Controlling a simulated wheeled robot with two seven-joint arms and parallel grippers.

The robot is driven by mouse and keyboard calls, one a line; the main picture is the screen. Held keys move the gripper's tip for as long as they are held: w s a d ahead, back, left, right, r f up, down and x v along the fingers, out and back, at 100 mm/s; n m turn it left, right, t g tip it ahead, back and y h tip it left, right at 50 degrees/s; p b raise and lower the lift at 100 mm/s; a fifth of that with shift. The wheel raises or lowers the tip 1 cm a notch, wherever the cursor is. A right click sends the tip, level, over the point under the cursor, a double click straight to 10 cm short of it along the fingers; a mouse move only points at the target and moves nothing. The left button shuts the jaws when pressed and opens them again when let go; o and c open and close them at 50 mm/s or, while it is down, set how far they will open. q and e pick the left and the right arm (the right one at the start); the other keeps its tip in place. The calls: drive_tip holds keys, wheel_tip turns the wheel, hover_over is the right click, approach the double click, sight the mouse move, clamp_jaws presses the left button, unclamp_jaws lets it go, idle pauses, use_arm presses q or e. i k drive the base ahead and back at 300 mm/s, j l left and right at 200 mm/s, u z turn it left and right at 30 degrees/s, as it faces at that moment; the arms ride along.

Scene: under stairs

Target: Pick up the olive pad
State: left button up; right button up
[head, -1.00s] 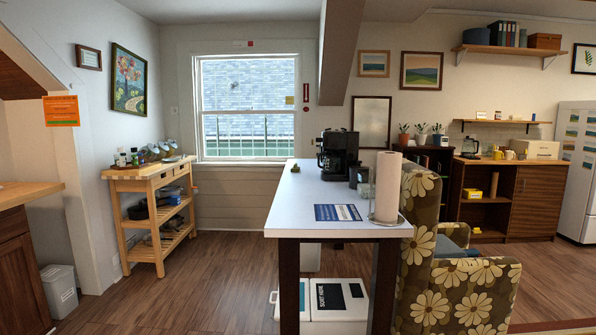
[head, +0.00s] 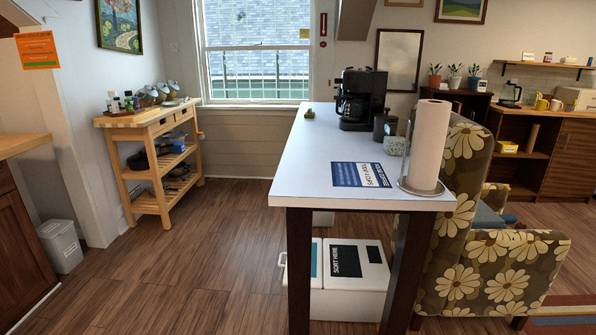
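A small olive-green lump (head: 309,113) lies on the white table (head: 325,160), near its far left edge. It may be the olive pad, but it is too small to make out its shape. A pale grey-green speckled block (head: 395,145) also sits on the table, left of the paper towel roll (head: 428,140). Neither of my grippers shows in the head view.
A black coffee maker (head: 360,98), a dark canister (head: 384,125) and a blue-and-white sheet (head: 362,175) are on the table. A flowered armchair (head: 500,265) stands close on its right. A white sorting bin (head: 350,290) is underneath. Floor left of the table is clear.

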sight(309, 114)
drive_tip(key=i+j+u, duration=0.1)
drive_tip(key=i+u, duration=0.75)
drive_tip(key=i+l+u, duration=0.2)
drive_tip(key=i+u, duration=0.2)
drive_tip(key=i+j, duration=0.15)
drive_tip(key=i, duration=0.4)
drive_tip(key=i+j+z, duration=0.15)
drive_tip(key=i, duration=0.4)
drive_tip(key=i+j, duration=0.15)
drive_tip(key=i, duration=0.4)
drive_tip(key=i+l+z, duration=0.25)
drive_tip(key=i+z, duration=0.75)
drive_tip(key=i, duration=0.15)
drive_tip(key=i+j+z, duration=0.2)
drive_tip(key=i+z, duration=0.3)
drive_tip(key=i, duration=0.1)
